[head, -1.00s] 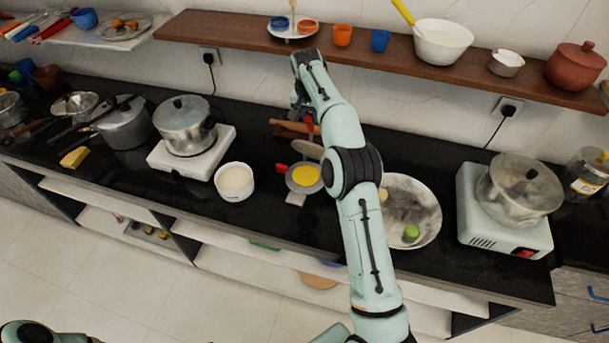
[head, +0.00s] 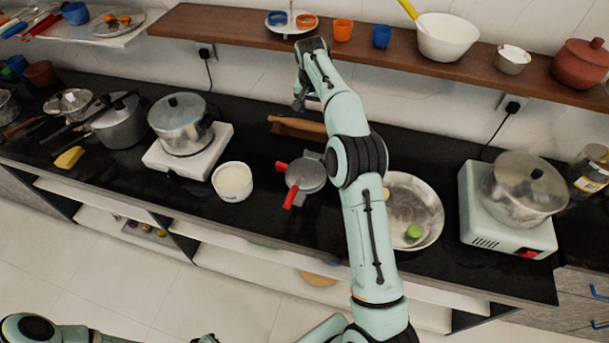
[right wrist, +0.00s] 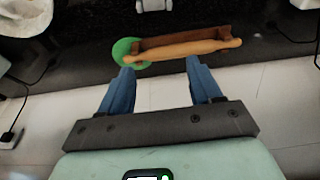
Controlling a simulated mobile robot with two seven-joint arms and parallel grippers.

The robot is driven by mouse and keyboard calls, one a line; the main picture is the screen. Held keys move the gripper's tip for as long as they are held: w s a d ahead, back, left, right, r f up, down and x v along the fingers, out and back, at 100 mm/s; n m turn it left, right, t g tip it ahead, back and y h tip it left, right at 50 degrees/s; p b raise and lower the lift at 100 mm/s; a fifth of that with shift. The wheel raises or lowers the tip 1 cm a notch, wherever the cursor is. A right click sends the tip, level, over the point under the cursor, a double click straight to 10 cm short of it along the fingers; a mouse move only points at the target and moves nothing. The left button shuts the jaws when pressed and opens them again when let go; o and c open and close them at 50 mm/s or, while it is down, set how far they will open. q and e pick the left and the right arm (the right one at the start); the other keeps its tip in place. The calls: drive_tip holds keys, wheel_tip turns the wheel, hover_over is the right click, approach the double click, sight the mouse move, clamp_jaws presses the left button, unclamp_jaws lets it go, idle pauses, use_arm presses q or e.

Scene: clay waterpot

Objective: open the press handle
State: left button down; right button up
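The press (head: 305,174) is a round grey plate with red handles, on the black counter left of my right forearm. Its lid lies down flat over the base, and one red handle (head: 294,198) points toward the counter's front edge. My right gripper (head: 299,104) is above the back of the counter, behind the press and apart from it. In the right wrist view its blue fingers (right wrist: 157,80) are spread with nothing held. Only a small part of what may be my left gripper (head: 207,339) shows at the bottom edge, so its state is unclear.
A wooden rolling pin (head: 297,124) lies behind the press; it also shows in the right wrist view (right wrist: 180,51) beside a green disc (right wrist: 124,51). A white bowl (head: 233,181) stands left of the press, a wide pan (head: 425,200) to its right. The shelf (head: 225,30) overhangs behind.

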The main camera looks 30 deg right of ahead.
drive_tip(key=shift+r, duration=0.1)
idle(0.4)
drive_tip(key=v, duration=0.8)
idle(0.4)
idle(0.5)
